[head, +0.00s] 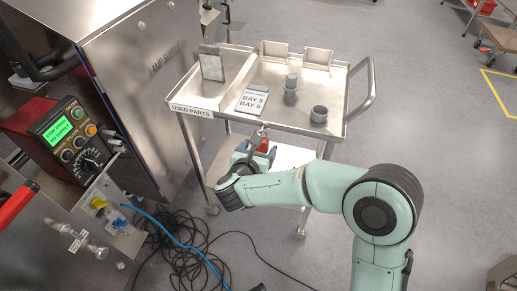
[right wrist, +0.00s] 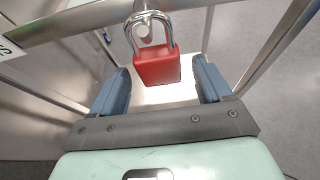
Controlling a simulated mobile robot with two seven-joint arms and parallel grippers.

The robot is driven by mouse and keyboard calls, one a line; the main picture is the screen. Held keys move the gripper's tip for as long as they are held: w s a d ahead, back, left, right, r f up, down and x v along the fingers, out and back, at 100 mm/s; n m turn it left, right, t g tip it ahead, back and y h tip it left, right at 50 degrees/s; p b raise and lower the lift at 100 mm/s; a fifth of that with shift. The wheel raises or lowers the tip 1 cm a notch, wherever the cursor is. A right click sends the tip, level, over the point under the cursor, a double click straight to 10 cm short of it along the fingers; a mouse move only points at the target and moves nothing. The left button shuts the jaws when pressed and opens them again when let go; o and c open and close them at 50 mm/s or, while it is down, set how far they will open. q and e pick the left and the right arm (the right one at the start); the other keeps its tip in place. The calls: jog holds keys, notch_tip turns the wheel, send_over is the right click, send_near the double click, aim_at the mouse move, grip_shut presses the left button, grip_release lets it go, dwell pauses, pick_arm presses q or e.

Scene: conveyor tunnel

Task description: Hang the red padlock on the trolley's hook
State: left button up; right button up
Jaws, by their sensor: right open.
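The red padlock (right wrist: 158,68) hangs upright in the right wrist view, its silver shackle around the small metal hook (right wrist: 148,30) below the trolley's rail. In the head view the padlock (head: 264,146) is a small red patch under the trolley's near edge, partly hidden by my gripper. My right gripper (head: 257,152) is open. Its two blue fingers (right wrist: 162,82) stand on either side of the padlock's body, with a visible gap on both sides. The steel trolley (head: 225,92) stands in front of me. My left gripper is not in view.
On the trolley are a bay sign (head: 252,100), grey cylindrical parts (head: 319,114) and upright plates (head: 212,66). A steel cabinet (head: 150,90) and a control box (head: 70,140) stand at left. Black and blue cables (head: 185,245) lie on the floor.

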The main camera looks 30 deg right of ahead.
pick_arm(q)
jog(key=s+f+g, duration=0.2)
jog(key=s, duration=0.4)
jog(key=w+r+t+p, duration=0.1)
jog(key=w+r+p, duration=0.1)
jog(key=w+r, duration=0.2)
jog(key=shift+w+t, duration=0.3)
pick_arm(e)
jog(key=v, duration=1.3)
jog(key=shift+s+r, duration=0.15)
jog(key=shift+r, duration=0.05)
pick_arm(q)
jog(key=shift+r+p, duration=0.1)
jog(key=shift+p, duration=0.25)
pick_arm(e)
jog(key=shift+a, duration=0.1)
